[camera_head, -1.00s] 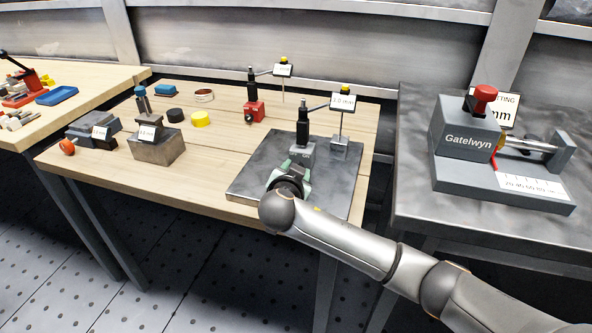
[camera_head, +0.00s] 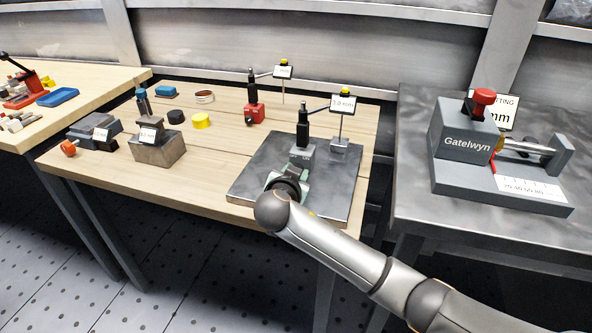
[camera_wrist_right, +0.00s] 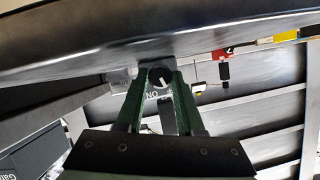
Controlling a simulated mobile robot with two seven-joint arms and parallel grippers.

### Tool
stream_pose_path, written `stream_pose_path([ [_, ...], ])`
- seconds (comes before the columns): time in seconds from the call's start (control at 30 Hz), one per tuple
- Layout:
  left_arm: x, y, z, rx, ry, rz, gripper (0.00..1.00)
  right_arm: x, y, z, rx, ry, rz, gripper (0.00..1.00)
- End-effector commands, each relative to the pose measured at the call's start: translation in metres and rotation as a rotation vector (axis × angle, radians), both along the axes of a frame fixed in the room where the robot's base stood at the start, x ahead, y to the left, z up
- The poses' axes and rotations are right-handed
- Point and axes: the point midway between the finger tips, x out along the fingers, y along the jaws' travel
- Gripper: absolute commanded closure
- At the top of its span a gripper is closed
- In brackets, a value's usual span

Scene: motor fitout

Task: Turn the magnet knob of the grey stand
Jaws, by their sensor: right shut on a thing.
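The grey stand (camera_head: 303,153) has a black post and stands on the dark metal plate (camera_head: 255,165). Its arm reaches right to a 1.0 mm label (camera_head: 342,104). My right gripper (camera_head: 290,177) is at the stand's front face and hides the knob in the head view. In the right wrist view the green fingers (camera_wrist_right: 161,75) are shut on the round black magnet knob (camera_wrist_right: 160,78), one on each side. The knob carries a white pointer line, and upside-down "ON" lettering shows beside it. My left gripper is not in view.
A red stand (camera_head: 254,114) with a similar post is behind on the wooden table (camera_head: 190,190). Grey blocks, a yellow disc (camera_head: 200,120) and a black disc (camera_head: 176,117) lie to the left. The grey Gatelwyn device (camera_head: 467,145) sits on the right-hand bench.

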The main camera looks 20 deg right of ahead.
Motion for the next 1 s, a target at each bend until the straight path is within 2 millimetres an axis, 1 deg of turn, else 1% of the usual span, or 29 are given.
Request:
stream_pose_path([
  [0.03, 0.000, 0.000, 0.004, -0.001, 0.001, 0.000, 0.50, -0.001, 0.001, 0.000, -0.016, 0.022, -0.002, 1.00],
  [0.27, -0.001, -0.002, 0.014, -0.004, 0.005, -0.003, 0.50, 0.000, 0.002, 0.002, -0.158, 0.113, 0.000, 1.00],
  [0.6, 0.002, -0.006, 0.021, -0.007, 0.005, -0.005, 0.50, 0.001, 0.003, 0.000, -0.337, 0.233, -0.001, 1.00],
  [0.8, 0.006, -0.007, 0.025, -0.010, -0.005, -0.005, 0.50, 0.002, 0.003, 0.000, -0.394, 0.270, 0.000, 1.00],
  [1.0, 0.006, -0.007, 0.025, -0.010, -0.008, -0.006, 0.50, 0.002, 0.003, -0.001, -0.415, 0.283, 0.000, 1.00],
])
